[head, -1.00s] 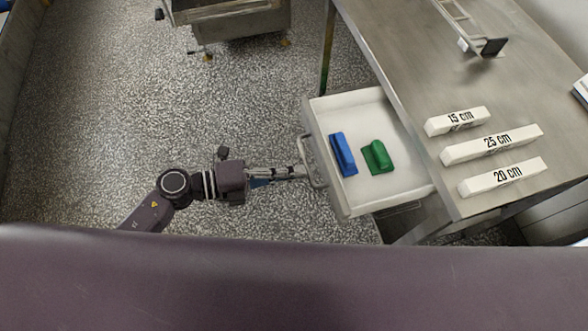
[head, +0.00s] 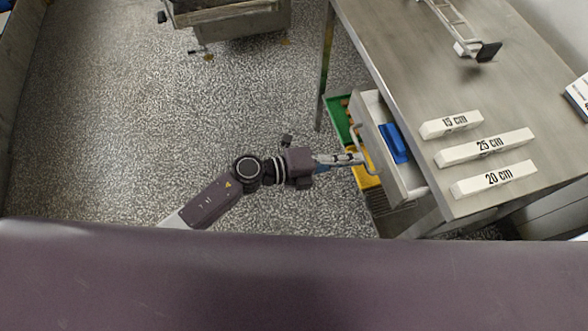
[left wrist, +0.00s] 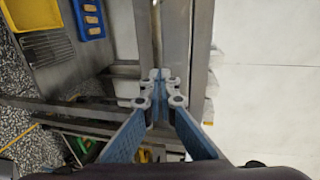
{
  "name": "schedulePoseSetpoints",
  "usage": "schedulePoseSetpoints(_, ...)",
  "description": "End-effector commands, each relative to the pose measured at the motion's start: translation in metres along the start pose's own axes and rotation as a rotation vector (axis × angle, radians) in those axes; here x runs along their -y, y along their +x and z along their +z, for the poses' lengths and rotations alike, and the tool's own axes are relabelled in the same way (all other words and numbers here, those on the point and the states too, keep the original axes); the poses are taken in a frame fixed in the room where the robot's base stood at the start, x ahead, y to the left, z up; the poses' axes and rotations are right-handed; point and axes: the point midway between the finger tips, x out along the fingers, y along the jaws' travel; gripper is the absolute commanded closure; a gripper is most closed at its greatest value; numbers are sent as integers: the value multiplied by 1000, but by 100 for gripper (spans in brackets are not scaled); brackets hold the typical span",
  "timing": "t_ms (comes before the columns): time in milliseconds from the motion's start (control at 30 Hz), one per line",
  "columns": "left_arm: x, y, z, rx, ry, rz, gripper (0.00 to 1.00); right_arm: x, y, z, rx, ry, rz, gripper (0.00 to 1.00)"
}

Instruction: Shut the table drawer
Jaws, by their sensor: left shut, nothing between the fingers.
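The white table drawer (head: 376,117) is partly out from under the steel table (head: 405,75), with a narrow strip of its inside showing. A blue block (head: 394,143) lies in it. My left gripper (head: 359,159) is shut and empty, with its tips at the handle (head: 369,150) on the drawer's front. In the left wrist view the shut blue-padded fingers (left wrist: 160,76) point at a grey bar-like part. I cannot tell there whether they touch it. My right gripper is not in view.
White blocks marked 15 cm (head: 451,124), 25 cm (head: 485,147) and 20 cm (head: 494,179) lie on the tabletop. Below the drawer are a green bin (head: 338,118) and a yellow bin (head: 366,178).

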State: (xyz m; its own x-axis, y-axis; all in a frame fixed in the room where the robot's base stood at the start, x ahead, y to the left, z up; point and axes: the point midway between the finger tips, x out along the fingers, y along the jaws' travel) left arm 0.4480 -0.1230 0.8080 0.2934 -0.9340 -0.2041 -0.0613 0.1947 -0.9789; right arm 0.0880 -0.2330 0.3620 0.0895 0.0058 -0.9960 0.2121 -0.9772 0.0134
Motion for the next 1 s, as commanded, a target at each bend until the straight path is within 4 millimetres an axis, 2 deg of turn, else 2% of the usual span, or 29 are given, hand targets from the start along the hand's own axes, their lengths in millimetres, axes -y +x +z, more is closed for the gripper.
schedulePoseSetpoints(33, 5, 13, 0, -1, 1, -2, 100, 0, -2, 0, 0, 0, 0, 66)
schedulePoseSetpoints(200, 10, 43, 1, -1, 1, -1, 100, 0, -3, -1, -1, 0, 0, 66)
schedulePoseSetpoints(400, 13, 65, 1, 0, 1, 0, 100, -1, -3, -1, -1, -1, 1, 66)
schedulePoseSetpoints(600, 15, 73, 1, 0, 1, 0, 100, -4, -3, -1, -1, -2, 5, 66)
schedulePoseSetpoints(1000, 17, 75, 1, 1, 1, -3, 100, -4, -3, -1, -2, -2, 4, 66)
